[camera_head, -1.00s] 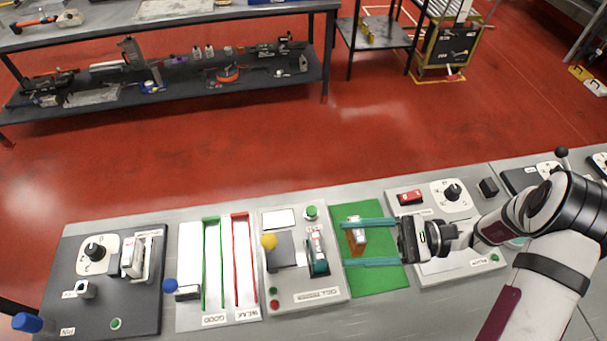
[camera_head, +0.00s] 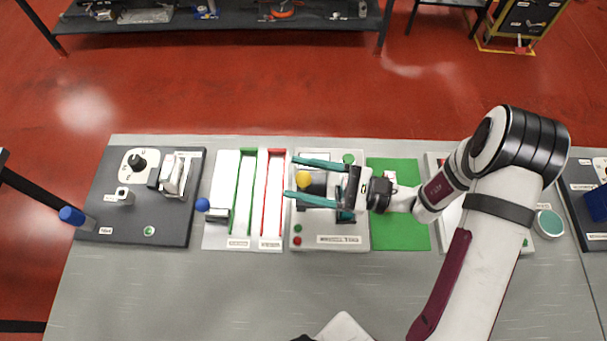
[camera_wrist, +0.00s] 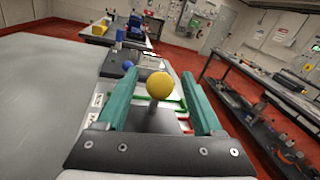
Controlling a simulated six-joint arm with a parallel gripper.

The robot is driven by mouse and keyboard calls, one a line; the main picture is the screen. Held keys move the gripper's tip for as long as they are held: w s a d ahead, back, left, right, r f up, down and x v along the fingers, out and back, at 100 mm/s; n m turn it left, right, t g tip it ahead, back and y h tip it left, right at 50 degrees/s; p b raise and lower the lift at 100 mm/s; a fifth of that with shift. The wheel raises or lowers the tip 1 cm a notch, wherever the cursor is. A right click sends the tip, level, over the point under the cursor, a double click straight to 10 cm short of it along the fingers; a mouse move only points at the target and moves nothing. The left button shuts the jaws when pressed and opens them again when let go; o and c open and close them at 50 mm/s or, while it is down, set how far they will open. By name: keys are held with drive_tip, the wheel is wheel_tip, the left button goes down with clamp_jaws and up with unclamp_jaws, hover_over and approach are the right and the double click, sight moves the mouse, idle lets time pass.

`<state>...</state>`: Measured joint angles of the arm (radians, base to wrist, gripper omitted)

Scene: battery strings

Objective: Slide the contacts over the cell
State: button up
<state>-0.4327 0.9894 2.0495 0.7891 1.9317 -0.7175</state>
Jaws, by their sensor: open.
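The cell tester (camera_head: 328,230) is a light panel with a yellow ball knob (camera_head: 304,179) on a dark sliding block (camera_head: 317,190). My gripper (camera_head: 290,178) is over the tester, its two teal fingers apart, one on each side of the knob. In the wrist view the yellow knob (camera_wrist: 159,85) stands on a grey stem between the open fingers (camera_wrist: 159,90). I cannot tell whether either finger touches it. The cell and its slot are mostly hidden under my gripper, so I cannot tell how the contacts sit against the cell.
Right of the tester is a green mat (camera_head: 400,218), bare where it shows. Left are the red-edged (camera_head: 275,200) and green-edged (camera_head: 243,200) lanes, a blue knob (camera_head: 202,204) and a dark fixture board (camera_head: 115,225). The grey table front is largely clear.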

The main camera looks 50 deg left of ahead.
drive_tip(key=shift+c, duration=0.2)
clamp_jaws()
idle(1.1)
